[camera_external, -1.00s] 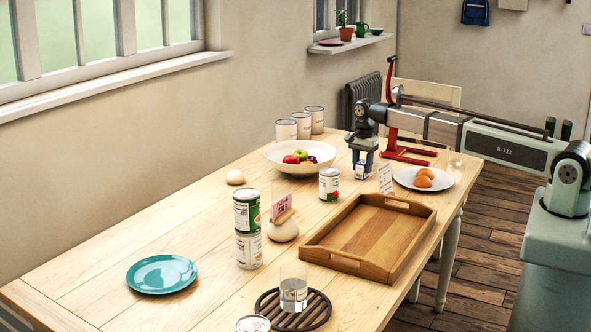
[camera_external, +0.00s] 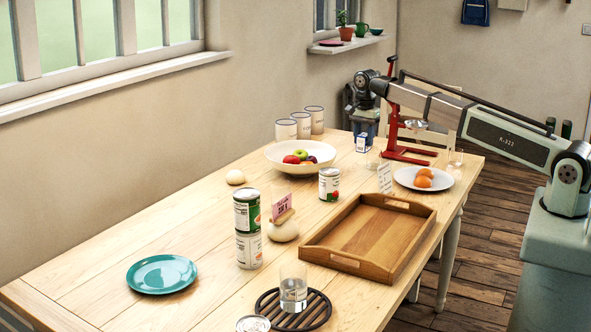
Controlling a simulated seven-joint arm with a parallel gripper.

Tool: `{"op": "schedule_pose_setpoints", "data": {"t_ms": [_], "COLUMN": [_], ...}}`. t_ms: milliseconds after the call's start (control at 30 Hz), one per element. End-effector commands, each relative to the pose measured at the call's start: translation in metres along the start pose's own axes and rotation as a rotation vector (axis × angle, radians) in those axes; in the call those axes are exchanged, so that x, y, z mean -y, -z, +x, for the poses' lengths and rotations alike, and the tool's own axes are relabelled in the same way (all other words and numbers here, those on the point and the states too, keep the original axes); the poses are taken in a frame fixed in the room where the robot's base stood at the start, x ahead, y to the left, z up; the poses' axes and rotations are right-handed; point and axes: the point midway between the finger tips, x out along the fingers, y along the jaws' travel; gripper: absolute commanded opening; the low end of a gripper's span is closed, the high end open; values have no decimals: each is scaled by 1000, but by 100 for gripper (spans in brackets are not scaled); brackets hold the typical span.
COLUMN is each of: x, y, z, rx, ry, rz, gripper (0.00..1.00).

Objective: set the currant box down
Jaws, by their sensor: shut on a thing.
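The currant box (camera_external: 362,144), small with a white label and blue above it, is at the far end of the wooden table. My gripper (camera_external: 364,116) points down over it and is shut on it. The fingers are small and partly merge with the dark blue of the box. I cannot tell whether the box's underside touches the table or hangs a little above it.
A fruit bowl (camera_external: 276,158) and white canisters (camera_external: 314,120) are to the left. A plate of eggs (camera_external: 447,181) and wooden tray (camera_external: 316,254) are nearer.

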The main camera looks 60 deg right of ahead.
Motion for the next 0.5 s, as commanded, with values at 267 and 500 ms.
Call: {"op": "schedule_pose_setpoints", "data": {"t_ms": [267, 500], "x": [1, 2], "y": [0, 0], "z": [-31, -83], "rx": [0, 0], "ry": [3, 2], "rz": [0, 0], "gripper": [11, 11]}}
